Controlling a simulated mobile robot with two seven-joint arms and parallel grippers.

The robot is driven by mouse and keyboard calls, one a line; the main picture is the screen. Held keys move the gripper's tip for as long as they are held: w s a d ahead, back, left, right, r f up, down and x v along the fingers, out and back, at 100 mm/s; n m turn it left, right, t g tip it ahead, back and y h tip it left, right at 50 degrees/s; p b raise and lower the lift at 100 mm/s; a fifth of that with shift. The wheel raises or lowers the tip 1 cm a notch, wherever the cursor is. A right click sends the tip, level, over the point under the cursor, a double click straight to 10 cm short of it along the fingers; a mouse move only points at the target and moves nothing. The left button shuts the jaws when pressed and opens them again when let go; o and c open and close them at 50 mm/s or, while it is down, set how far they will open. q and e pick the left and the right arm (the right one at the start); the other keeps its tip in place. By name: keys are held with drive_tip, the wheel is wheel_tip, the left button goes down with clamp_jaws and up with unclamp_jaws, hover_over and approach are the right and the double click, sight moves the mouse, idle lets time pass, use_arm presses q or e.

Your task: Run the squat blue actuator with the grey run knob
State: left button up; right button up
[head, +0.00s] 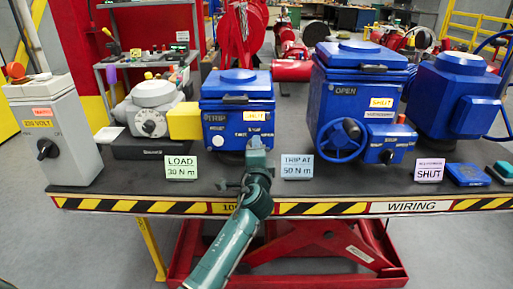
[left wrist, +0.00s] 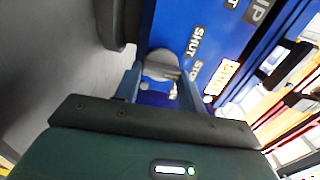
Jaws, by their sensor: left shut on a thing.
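The squat blue actuator (head: 237,88) stands on the bench left of the larger blue actuators. Its front carries a TRIP label and a yellow SHUT label. My left gripper (head: 256,150) is at the lower front of this actuator. In the left wrist view my left gripper (left wrist: 162,88) has a finger on either side of the grey run knob (left wrist: 161,64) and is shut on it. SHUT and another, partly blocked label stand on the blue face beside the knob. In the head view the gripper hides the knob. My right gripper is in neither view.
A larger blue actuator with a handwheel (head: 341,140) stands to the right, and another blue unit (head: 457,95) beyond it. Signs reading LOAD 30 N m (head: 181,167) and TRIP AT 50 N m (head: 297,167) stand near the striped bench edge. A grey control box (head: 52,135) is at left.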

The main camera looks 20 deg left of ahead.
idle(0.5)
use_arm(q)
drive_tip(key=o, duration=1)
